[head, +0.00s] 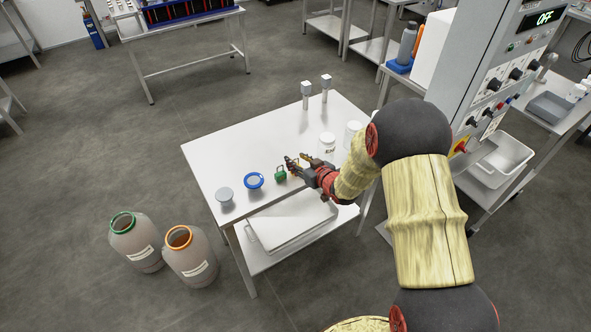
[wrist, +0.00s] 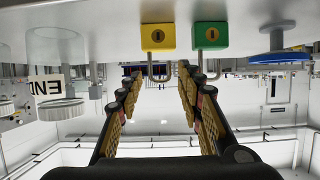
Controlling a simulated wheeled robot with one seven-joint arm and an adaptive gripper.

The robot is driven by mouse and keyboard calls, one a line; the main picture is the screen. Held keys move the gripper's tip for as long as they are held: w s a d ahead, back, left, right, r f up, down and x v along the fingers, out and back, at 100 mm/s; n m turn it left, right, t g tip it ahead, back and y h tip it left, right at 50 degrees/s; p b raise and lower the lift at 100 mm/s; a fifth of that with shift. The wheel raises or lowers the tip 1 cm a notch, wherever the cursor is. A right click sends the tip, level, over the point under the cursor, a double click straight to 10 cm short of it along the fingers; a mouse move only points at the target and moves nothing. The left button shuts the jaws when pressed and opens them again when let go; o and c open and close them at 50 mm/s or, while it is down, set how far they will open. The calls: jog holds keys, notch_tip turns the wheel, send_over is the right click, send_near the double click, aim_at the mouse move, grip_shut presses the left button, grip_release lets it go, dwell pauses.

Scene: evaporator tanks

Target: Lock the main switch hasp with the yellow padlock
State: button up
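In the wrist view, which is upside down, the yellow padlock (wrist: 158,37) stands on the white table with its shackle pointing away from the tabletop. It lies just beyond my gripper (wrist: 157,76), roughly in line with the gap between the fingers. The fingers are open and nothing is held. A green padlock (wrist: 211,36) stands beside the yellow one; it also shows in the head view (head: 280,176). There my gripper (head: 291,163) is low over the table and mostly hides the yellow padlock. The red-and-yellow main switch (head: 460,147) is on the grey cabinet; its hasp is too small to make out.
The white table (head: 230,160) also holds a blue-rimmed item (head: 253,181), a grey-lidded item (head: 225,197), white-lidded jars (head: 327,142) and two metal posts (head: 306,93). A white bin (head: 500,160) sits below the switch.

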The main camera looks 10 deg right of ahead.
grip_shut()
dwell(0.6)
